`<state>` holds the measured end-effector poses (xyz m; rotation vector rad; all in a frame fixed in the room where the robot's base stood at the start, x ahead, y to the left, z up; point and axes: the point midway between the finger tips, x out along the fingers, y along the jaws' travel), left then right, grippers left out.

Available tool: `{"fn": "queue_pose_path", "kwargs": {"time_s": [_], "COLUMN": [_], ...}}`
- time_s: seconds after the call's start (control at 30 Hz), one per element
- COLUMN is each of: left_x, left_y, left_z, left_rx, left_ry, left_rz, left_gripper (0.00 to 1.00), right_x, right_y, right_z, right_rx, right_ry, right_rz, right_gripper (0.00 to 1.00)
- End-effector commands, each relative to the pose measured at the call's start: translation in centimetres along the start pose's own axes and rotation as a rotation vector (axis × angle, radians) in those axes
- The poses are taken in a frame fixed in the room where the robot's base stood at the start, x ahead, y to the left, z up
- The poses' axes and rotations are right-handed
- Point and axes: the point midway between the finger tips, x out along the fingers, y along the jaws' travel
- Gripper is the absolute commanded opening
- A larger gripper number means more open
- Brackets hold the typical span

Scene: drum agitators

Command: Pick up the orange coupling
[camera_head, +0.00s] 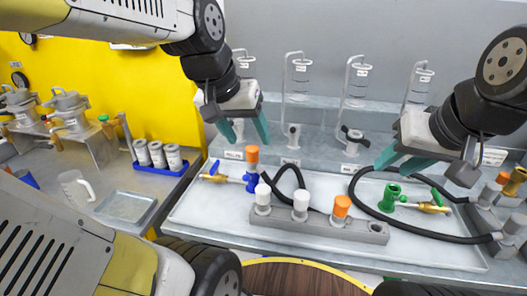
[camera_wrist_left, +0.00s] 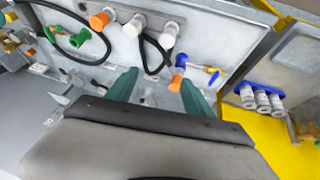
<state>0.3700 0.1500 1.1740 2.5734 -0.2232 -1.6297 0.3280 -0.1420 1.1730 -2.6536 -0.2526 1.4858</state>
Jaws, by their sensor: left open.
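An orange coupling (camera_head: 252,155) stands upright on a blue valve fitting (camera_head: 252,182) at the left of the grey tray. My left gripper (camera_head: 246,141) is open and empty, pointing down just above this coupling. In the left wrist view the orange piece (camera_wrist_left: 176,83) shows between the fingertips, closer to the right finger; I see no contact. A second orange coupling (camera_head: 342,206) sits on the grey block (camera_head: 375,230) beside two white ones (camera_head: 301,202). My right gripper (camera_head: 396,168) is open, above the green fitting (camera_head: 391,193).
Black hoses (camera_head: 446,238) curve over the tray (camera_head: 195,222). Glass cylinders on stands (camera_head: 357,83) line the back. A blue rack of white canisters (camera_head: 158,155) and a clear jug (camera_head: 75,188) stand on the left bench. A round wooden top (camera_head: 300,279) is in front.

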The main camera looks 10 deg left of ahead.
Motion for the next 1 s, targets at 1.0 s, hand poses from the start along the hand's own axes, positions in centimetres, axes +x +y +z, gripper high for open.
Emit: {"fn": "queue_pose_path", "kwargs": {"time_s": [1.0], "left_x": [19.7], "left_y": [-7.1], "left_z": [-10.0], "left_rx": [-0.042], "left_ry": [-0.443], "left_rz": [-0.167], "left_gripper": [0.61], "right_x": [0.0], "right_y": [0.0], "right_z": [0.0], "right_rx": [0.000], "right_ry": [0.000], "right_rz": [0.000], "right_gripper": [0.36]}}
